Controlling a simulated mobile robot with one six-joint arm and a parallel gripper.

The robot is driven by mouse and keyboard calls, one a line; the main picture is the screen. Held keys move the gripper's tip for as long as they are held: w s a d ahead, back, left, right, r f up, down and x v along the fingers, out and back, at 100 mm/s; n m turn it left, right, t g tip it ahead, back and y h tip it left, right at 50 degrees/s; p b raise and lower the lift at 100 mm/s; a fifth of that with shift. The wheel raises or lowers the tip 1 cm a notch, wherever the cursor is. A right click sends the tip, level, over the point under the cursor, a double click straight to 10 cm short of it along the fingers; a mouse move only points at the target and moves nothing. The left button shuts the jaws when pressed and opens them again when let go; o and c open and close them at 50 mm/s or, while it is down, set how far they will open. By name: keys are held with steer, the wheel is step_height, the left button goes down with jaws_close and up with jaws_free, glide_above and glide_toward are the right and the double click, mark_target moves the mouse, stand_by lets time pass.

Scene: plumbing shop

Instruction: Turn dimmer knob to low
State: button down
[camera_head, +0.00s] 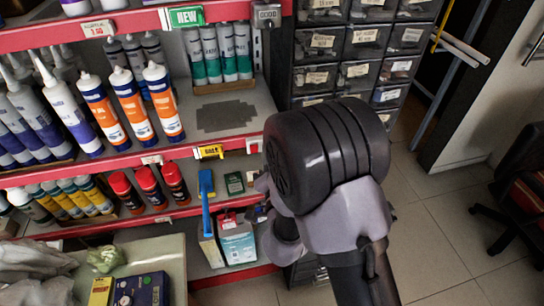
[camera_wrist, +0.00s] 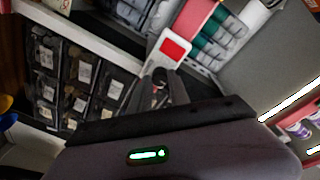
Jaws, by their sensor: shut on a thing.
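No dimmer knob can be made out clearly in either view. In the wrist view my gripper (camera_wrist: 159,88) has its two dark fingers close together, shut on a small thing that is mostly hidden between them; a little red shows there. A white plate with a red square (camera_wrist: 173,48) lies just beyond the fingertips; I cannot tell whether they touch it. In the head view my dark, rounded wrist covers the middle, and the fingertips are hidden behind it, near the shelf's right end.
Red-edged shelves (camera_head: 100,167) hold sealant tubes (camera_head: 118,100) and spray cans (camera_head: 148,185). Black drawers (camera_head: 360,45) stand behind my wrist. A blue box (camera_head: 140,290) sits on the counter at lower left. A chair (camera_head: 520,190) is at right; the tiled floor (camera_head: 440,240) before it is clear.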

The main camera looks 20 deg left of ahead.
steer(key=shift+r, duration=0.15)
stand_by(0.4)
steer(key=c, duration=1.2)
jaws_free()
steer(key=shift+c, duration=0.2)
